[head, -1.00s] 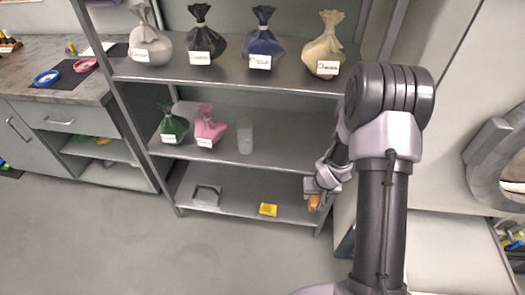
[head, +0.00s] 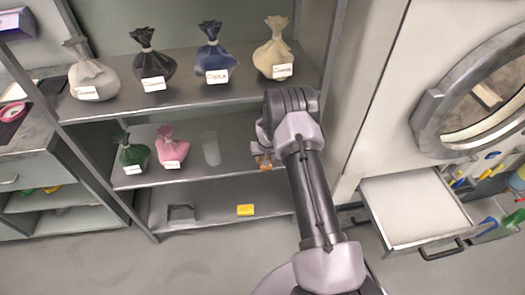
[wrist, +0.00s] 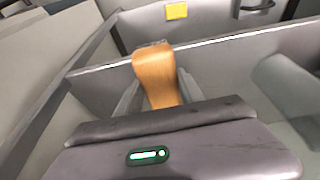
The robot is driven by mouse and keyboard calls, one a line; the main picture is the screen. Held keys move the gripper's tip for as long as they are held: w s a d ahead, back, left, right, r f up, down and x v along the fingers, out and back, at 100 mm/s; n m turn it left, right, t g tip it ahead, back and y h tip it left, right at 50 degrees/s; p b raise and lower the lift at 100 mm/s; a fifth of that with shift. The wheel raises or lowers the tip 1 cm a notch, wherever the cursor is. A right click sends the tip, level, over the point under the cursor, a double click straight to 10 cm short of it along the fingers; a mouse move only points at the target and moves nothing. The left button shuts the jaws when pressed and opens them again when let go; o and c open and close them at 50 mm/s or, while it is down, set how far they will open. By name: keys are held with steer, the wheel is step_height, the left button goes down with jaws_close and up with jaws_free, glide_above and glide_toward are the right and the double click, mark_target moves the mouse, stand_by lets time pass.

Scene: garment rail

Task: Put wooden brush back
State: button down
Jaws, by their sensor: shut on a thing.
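The wooden brush (head: 265,162) is in my gripper (head: 262,152), at the right end of the middle shelf (head: 235,165). The gripper is small and partly hidden by my arm in the head view. In the wrist view, the brush's orange-brown wooden part (wrist: 155,75) stands out between the gripper's fingers (wrist: 155,95). The gripper is shut on it. Bristles cannot be made out. The brush overlaps the middle shelf's front edge in the picture; I cannot tell whether it touches the shelf.
A translucent cup (head: 210,148), a pink bag (head: 171,150) and a green bag (head: 133,153) stand on the middle shelf. Several bags stand on the top shelf. A yellow block (head: 245,210) and a dark holder (head: 181,213) sit on the bottom shelf. An open drawer (head: 415,208) projects at right.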

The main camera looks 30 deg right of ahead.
steer(key=w+b, duration=0.1)
steer(key=w, duration=0.1)
steer(key=w+d, duration=0.1)
steer(key=w, duration=0.1)
steer(key=shift+w+d+f+b, duration=0.1)
steer(key=shift+w+b, duration=0.1)
steer(key=shift+b, duration=0.2)
steer(key=shift+f+b, duration=0.35)
steer(key=shift+f, duration=0.3)
steer(key=shift+r, duration=0.1)
steer(key=shift+f, duration=0.2)
steer(key=c, duration=0.7)
jaws_free()
steer(key=shift+r, duration=0.1)
